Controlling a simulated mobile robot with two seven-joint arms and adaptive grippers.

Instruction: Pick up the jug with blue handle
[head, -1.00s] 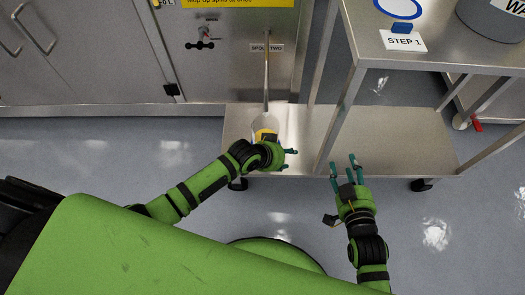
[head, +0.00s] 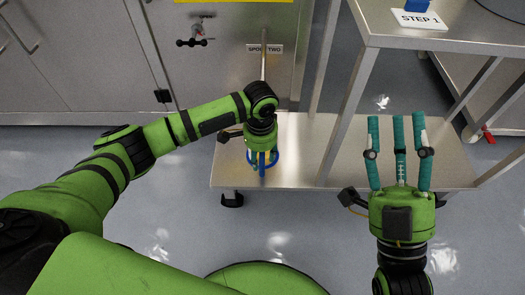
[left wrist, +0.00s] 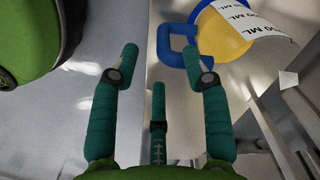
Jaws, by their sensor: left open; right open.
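A jug (left wrist: 225,38) with a yellow body, a blue handle (left wrist: 172,50) and a white ML label shows at the top right of the left wrist view. In the head view, blue and yellow parts of the jug (head: 262,166) show around my left gripper (head: 263,152) on the low steel shelf; most of the jug is hidden. My left gripper (left wrist: 160,58) is open, with the blue handle just beyond its right fingertip; I cannot tell whether they touch. My right gripper (head: 398,125) is open and empty, right of the table leg.
A steel table (head: 425,38) with a STEP 1 card stands at the upper right, a blue piece (head: 417,5) at its edge. Its leg (head: 345,110) rises beside the low shelf (head: 310,150).

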